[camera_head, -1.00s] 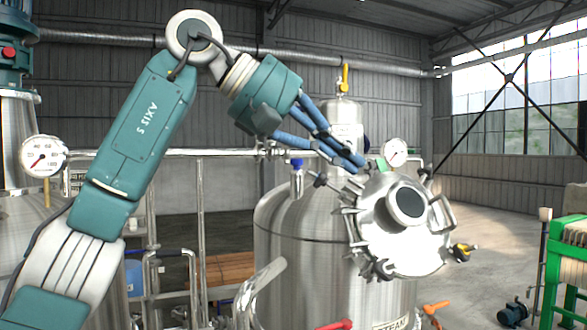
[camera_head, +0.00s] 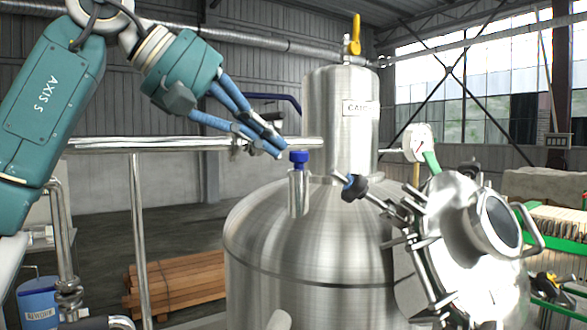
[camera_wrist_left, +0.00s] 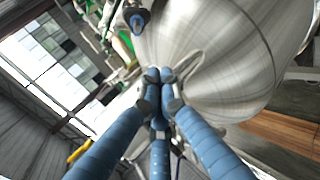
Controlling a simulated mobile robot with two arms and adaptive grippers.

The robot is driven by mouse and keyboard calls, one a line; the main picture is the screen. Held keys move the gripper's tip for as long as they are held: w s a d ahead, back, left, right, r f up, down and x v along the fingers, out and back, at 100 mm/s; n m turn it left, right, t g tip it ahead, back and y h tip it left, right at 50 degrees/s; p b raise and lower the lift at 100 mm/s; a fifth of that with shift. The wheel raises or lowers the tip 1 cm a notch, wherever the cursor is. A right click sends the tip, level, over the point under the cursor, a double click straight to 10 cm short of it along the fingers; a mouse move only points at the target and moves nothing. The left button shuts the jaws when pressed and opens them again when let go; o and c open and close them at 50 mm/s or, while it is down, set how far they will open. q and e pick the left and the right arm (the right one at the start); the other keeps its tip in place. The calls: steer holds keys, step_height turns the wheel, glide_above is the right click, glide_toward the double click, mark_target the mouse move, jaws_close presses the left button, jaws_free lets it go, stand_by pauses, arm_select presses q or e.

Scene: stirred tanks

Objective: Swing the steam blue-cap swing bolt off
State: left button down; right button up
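The steam tank (camera_head: 300,235) is a steel vessel with a round manway lid (camera_head: 465,255) on its right side, ringed by clamp bolts. The swing bolt with a dark knob and blue cap (camera_head: 353,187) sticks out to the upper left of the lid. My right gripper is out of view.
A steel cylinder with a yellow valve handle (camera_head: 355,35) rises behind. A horizontal pipe (camera_head: 180,143) runs behind my fingers. A gauge (camera_head: 417,143) stands behind the lid.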

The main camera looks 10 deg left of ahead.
mark_target(360, 191)
arm_select(q)
steer(key=p+x, duration=0.2)
steer(key=x, duration=0.8)
steer(key=s+d+r+p, duration=0.1)
steer(key=s+d, duration=0.1)
steer(key=s, duration=0.3)
steer(key=shift+d+r+p, duration=0.35)
